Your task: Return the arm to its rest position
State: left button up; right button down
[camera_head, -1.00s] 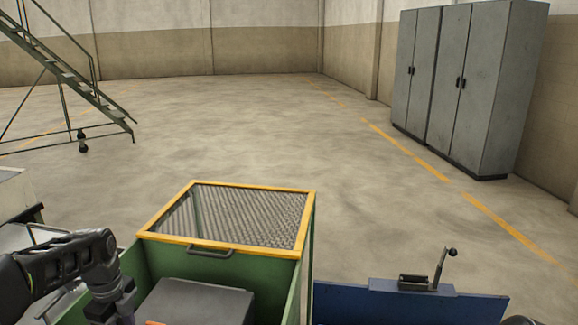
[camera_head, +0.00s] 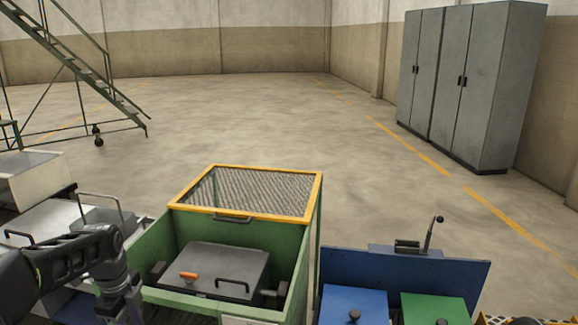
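My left arm (camera_head: 75,262) comes in from the lower left and bends downward at the left side of the green bin (camera_head: 150,245). My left gripper is below the bottom edge of the picture, so its fingers are hidden. My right gripper is not clearly in view; only a dark shape shows at the bottom right corner. In the green bin sits a grey box (camera_head: 225,262) with a black handle and an orange grip on its lid. A yellow-framed mesh lid (camera_head: 250,190) stands at the back of the bin.
A blue container (camera_head: 430,268) with a lever, a blue lid (camera_head: 352,303) and a green lid (camera_head: 435,310) are at lower right. White bins (camera_head: 35,178) stand at left. Behind are stairs (camera_head: 80,62), grey cabinets (camera_head: 470,85) and open floor (camera_head: 260,125).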

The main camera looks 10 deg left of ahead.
pick_arm(q)
jog(key=w+d+f+n+t, duration=0.3)
jog(key=w+d+f+n, duration=0.1)
jog(key=w+f+n, duration=0.25)
jog(key=s+d+f+n+t+h, duration=0.1)
jog(key=s+d+f+n+h, duration=0.2)
jog(key=d+f+n, duration=0.75)
jog(key=s+d+f+n+g, duration=0.1)
jog(key=s+d+f, duration=0.3)
jog(key=s+d, duration=0.2)
jog(key=s+d+f+g, duration=0.1)
jog(key=s+d+f, duration=0.4)
jog(key=s, duration=0.6)
jog(key=s+d+f+n+g+h, duration=0.1)
jog(key=s+d+f, duration=0.3)
jog(key=s+d, duration=0.4)
jog(key=shift+s+d+f+n+g, duration=0.2)
jog(key=shift+d+f+n+g, duration=0.15)
jog(key=shift+d, duration=0.25)
